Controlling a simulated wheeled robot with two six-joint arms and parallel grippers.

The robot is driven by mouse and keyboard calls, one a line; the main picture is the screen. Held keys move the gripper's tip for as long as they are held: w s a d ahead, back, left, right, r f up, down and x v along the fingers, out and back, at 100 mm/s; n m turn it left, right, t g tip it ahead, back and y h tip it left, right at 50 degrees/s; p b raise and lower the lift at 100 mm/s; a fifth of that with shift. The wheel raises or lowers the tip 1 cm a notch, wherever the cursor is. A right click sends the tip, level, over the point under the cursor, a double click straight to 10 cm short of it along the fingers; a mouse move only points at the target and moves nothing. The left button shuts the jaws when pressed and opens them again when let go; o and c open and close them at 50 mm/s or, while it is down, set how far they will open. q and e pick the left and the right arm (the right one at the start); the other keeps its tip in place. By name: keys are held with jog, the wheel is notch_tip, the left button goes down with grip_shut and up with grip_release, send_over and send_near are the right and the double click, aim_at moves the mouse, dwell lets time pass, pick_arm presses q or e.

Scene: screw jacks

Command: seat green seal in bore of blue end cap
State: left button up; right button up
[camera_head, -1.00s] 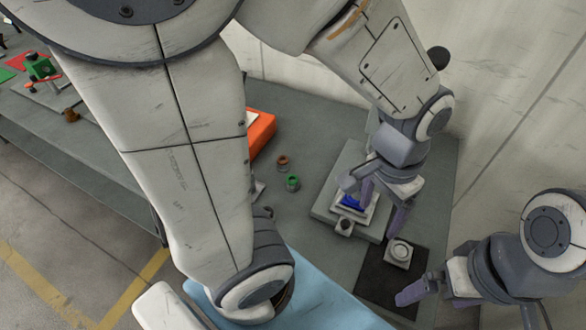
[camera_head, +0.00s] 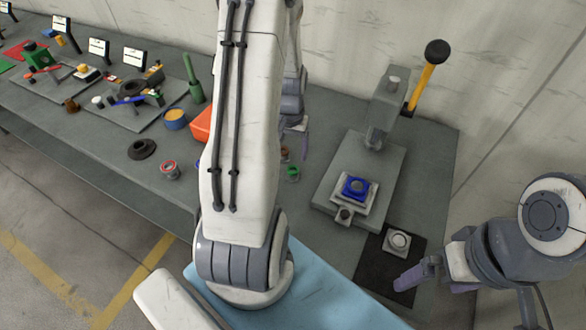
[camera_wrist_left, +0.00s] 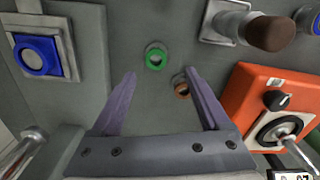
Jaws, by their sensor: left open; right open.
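The green seal (camera_head: 293,174) stands on the grey bench left of the press; it also shows in the left wrist view (camera_wrist_left: 155,58). The blue end cap (camera_head: 356,188) sits in a pale fixture on the press plate, its round bore facing up; it also shows at the left of the left wrist view (camera_wrist_left: 38,55). My left gripper (camera_wrist_left: 160,74) is open and empty, with the seal ahead between its fingers. In the head view it is partly hidden behind my arm.
A copper-coloured ring (camera_wrist_left: 181,86) is close to the seal, near the right finger. An orange box (camera_wrist_left: 272,105) with a knob stands to the right. The press has a yellow lever (camera_head: 422,78). A pale round-topped block (camera_head: 397,241) rests on the dark mat (camera_head: 375,272).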

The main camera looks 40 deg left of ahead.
aim_at(293, 169)
pick_arm(q)
jog(key=f, duration=0.1)
jog(key=f+p, duration=0.1)
jog(key=f, duration=0.1)
jog(key=f+p, duration=0.1)
jog(key=f, duration=0.1)
jog(key=shift+w+d, duration=0.1)
jog(key=shift+d, duration=0.2)
jog(key=shift+f, duration=0.3)
grip_shut()
jog(key=shift+r, duration=0.2)
jog(key=shift+r, duration=0.25)
jog(key=r+b, duration=0.2)
jog(key=r, duration=0.1)
jog(key=shift+d+r, duration=0.3)
jog(key=shift+d, duration=0.1)
jog(key=s+d+r+b, duration=0.2)
jog(key=d+r, duration=0.4)
jog(key=d, duration=0.4)
jog(key=shift+s+d+r, duration=0.15)
jog(key=shift+s+r, duration=0.1)
jog(key=shift+s, duration=0.65)
